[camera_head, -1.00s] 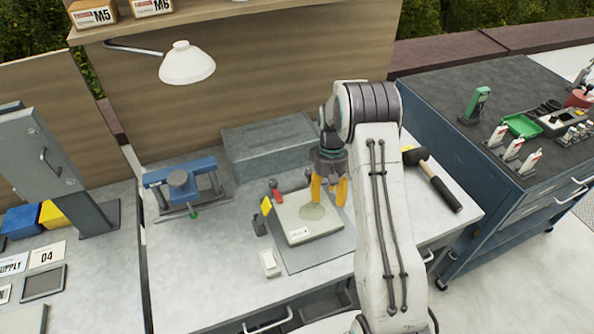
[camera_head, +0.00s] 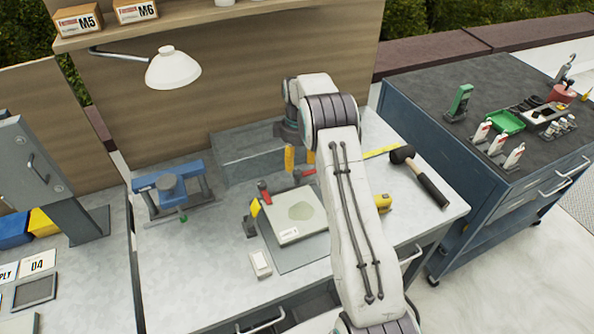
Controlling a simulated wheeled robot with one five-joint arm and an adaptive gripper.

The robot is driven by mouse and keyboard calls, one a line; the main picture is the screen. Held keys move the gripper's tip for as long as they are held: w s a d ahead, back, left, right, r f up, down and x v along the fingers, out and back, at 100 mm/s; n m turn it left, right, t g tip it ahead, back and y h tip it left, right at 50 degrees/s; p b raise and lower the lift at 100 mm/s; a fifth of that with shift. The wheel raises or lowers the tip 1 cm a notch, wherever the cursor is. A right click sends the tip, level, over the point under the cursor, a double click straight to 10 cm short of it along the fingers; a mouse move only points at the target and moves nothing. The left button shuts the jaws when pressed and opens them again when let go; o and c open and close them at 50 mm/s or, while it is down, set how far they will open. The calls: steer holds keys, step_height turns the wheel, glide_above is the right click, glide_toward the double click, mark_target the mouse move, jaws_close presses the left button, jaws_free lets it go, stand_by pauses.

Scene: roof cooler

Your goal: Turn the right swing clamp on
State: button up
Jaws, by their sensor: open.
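A pale square plate (camera_head: 296,213) lies on a grey mat on the workbench. The right swing clamp (camera_head: 305,174) shows as a red bar behind the plate's back edge. My gripper (camera_head: 300,165) points down with its two yellow fingers apart. It is just above and behind the right clamp in the picture. The fingers look empty; I cannot tell whether they touch the clamp. My arm crosses in front of the plate's right side and may hide part of the clamp.
A blue vise (camera_head: 172,188) stands at left, a grey box (camera_head: 240,158) behind. A black-headed mallet (camera_head: 425,180) and a yellow tape measure (camera_head: 383,202) lie to the right. A white block (camera_head: 260,264) sits in front. The front left bench is clear.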

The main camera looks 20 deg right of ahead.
mark_target(297, 171)
steer(key=shift+f+p, duration=0.55)
steer(key=shift+f, duration=2.05)
steer(key=shift+c, duration=0.3)
jaws_close()
